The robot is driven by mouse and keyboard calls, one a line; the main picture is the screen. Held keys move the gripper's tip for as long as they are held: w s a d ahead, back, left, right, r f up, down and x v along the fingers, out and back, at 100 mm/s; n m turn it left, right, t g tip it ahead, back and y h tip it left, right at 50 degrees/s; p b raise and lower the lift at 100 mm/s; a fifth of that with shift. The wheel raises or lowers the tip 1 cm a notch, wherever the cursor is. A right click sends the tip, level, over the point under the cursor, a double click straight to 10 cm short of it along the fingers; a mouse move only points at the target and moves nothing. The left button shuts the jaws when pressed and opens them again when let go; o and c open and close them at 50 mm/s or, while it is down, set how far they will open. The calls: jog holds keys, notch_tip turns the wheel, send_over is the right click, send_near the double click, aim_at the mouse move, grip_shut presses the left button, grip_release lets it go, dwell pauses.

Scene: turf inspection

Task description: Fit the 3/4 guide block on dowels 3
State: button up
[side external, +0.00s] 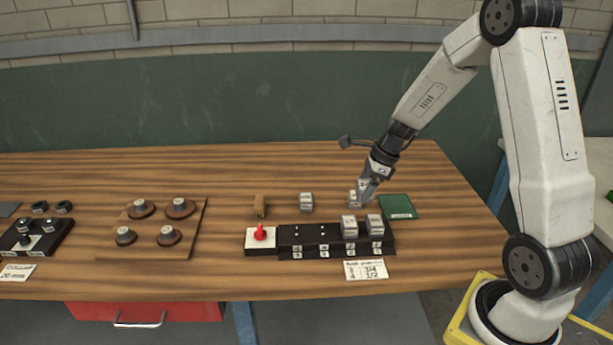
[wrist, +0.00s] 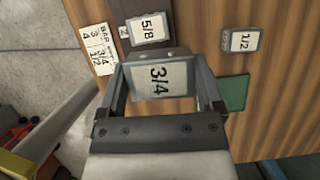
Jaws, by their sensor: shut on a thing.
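My gripper (side external: 359,194) is shut on the 3/4 guide block (wrist: 159,79), whose label faces the wrist camera. In the side view the block (side external: 354,197) is behind the dowel bar, at or just above the table; I cannot tell whether it touches. The black dowel bar (side external: 284,240) has bare dowels on its left half and two pale blocks on its right half. One of those is the 5/8 block (wrist: 152,28), beside a plate reading 2 (wrist: 124,31). The number plates in the side view are too small to read.
The 1/2 block (wrist: 240,41) stands on the table behind the bar. A green pad (side external: 398,206) lies right of my gripper. A bar card (side external: 366,270) lies in front. A red knob on a white box (side external: 260,234) adjoins the bar's left end.

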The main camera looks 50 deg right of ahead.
send_over(318, 232)
jog(key=s, duration=0.1)
jog(key=shift+d+f+n, duration=0.2)
jog(key=shift+f, duration=0.35)
jog(key=shift+d+f+n, duration=0.2)
jog(key=shift+f, duration=0.3)
jog(key=shift+f, duration=0.15)
jog(key=shift+f, duration=2.75)
jog(key=shift+f, duration=1.1)
jog(key=o, duration=1.1)
jog(key=shift+r, duration=0.15)
jog(key=shift+v, duration=3.75)
